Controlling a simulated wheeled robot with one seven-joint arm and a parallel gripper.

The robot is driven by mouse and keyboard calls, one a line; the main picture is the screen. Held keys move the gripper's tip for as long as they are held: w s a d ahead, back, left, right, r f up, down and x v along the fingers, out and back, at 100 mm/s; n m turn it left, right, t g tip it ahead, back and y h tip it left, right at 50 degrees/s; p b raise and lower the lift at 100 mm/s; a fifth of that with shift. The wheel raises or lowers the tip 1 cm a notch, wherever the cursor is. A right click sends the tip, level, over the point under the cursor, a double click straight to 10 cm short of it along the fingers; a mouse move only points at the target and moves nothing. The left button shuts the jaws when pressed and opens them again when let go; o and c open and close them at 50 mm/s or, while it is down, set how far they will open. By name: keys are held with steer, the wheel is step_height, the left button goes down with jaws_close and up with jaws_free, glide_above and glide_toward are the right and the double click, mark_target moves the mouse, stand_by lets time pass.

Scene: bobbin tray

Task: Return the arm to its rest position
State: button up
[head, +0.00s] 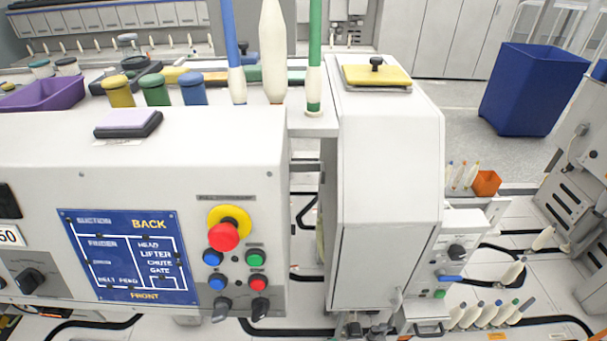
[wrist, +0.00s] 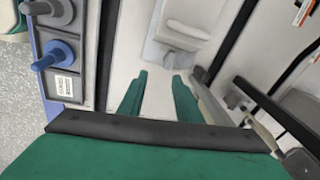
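My gripper (wrist: 159,80) shows in the wrist view with its two green fingers apart and nothing between them. Behind the fingers is a pale machine surface (wrist: 158,58) with a rounded white part (wrist: 187,30) on it. I cannot tell how far the fingers are from that surface. The arm and gripper do not show in the head view, so the arm's overall pose is hidden.
A white machine with a control panel (head: 118,256) and red button (head: 223,237) fills the head view's left. A tall white housing (head: 385,190) stands beside it. A blue bin (head: 534,88) stands back right. A blue-handled knob (wrist: 55,57) is at the wrist view's left.

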steer(key=s+a+r+n+t, duration=0.3)
steer(key=s+r+n+t, duration=0.45)
steer(key=s, duration=0.65)
steer(key=s+a+r+n+t, duration=0.2)
steer(key=s+r+n, duration=0.1)
steer(key=r, duration=0.8)
steer(key=s+a+r+n+t, duration=0.2)
steer(key=s+a+r, duration=0.1)
steer(key=r, duration=0.9)
steer(key=s+a+r+n+t, duration=0.2)
steer(key=s+r, duration=0.3)
steer(key=r, duration=0.7)
steer(key=shift+a+n+y, duration=0.4)
steer(key=shift+n, duration=0.45)
steer(key=shift+s, duration=0.1)
